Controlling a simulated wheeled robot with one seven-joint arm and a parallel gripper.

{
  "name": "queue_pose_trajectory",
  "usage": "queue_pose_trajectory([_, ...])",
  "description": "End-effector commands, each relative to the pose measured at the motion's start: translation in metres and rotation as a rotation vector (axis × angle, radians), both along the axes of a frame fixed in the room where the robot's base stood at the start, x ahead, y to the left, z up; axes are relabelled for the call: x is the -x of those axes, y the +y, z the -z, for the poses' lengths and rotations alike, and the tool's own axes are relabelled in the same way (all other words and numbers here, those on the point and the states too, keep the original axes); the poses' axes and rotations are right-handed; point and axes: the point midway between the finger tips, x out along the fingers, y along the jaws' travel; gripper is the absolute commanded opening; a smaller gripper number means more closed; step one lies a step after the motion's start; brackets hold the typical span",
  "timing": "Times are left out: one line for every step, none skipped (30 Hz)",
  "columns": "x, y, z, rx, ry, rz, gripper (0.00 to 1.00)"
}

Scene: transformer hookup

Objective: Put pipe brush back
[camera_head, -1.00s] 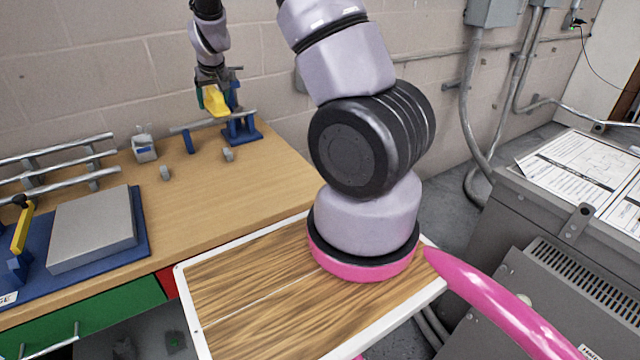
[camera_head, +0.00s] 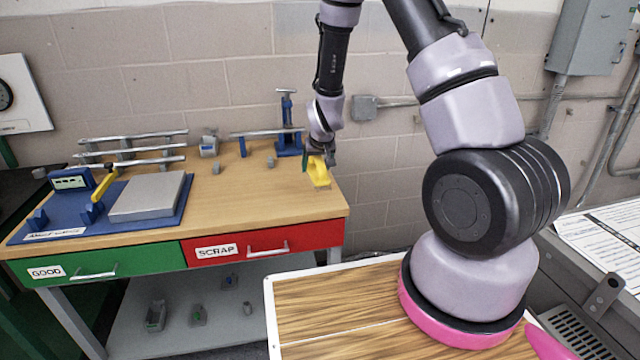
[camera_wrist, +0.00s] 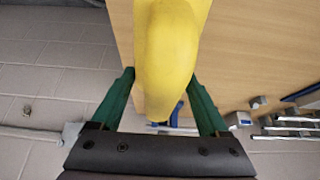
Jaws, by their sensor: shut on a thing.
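My gripper (camera_head: 314,160) is shut on a yellow object (camera_head: 320,173), held over the right end of the wooden bench near its right edge. In the wrist view the yellow object (camera_wrist: 170,45) is thick and rounded and sits between the green fingers of my gripper (camera_wrist: 160,76). No bristles show on it, so I cannot tell for sure that it is the pipe brush. Whether it touches the bench top is unclear.
On the bench (camera_head: 235,190) stand a blue clamp stand (camera_head: 288,130), a rack of metal pipes (camera_head: 130,150) and a grey plate on a blue base (camera_head: 150,196). Green (camera_head: 100,268) and red (camera_head: 265,246) drawers are below. The bench's front right top is clear.

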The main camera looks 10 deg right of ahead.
Motion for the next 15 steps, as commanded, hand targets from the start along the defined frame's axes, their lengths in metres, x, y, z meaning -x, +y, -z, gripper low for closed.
queue_pose_trajectory([0.000, 0.000, 0.005, 0.000, 0.000, 0.000, 0.26])
queue_pose_trajectory([-0.001, 0.000, 0.007, 0.001, -0.001, -0.001, 0.26])
queue_pose_trajectory([-0.001, 0.000, 0.009, 0.001, -0.001, -0.001, 0.26])
queue_pose_trajectory([0.000, 0.000, 0.011, 0.000, 0.000, 0.000, 0.26])
queue_pose_trajectory([0.000, 0.000, 0.014, 0.000, 0.000, 0.000, 0.26])
queue_pose_trajectory([0.000, 0.000, 0.018, 0.001, 0.001, 0.001, 0.26])
queue_pose_trajectory([0.000, -0.001, 0.022, 0.001, 0.001, 0.001, 0.26])
queue_pose_trajectory([0.000, -0.001, 0.026, 0.000, 0.002, 0.001, 0.26])
queue_pose_trajectory([0.000, -0.001, 0.033, 0.000, 0.002, 0.001, 0.26])
queue_pose_trajectory([0.000, 0.000, 0.038, 0.000, 0.002, 0.001, 0.26])
queue_pose_trajectory([0.000, 0.000, 0.043, 0.000, 0.003, 0.001, 0.26])
queue_pose_trajectory([0.000, 0.000, 0.047, 0.000, 0.001, 0.001, 0.26])
queue_pose_trajectory([0.000, -0.001, 0.049, 0.000, 0.000, 0.001, 0.26])
queue_pose_trajectory([0.000, -0.001, 0.050, 0.000, 0.000, 0.001, 0.26])
queue_pose_trajectory([0.000, 0.000, 0.050, -0.001, -0.001, 0.001, 0.26])
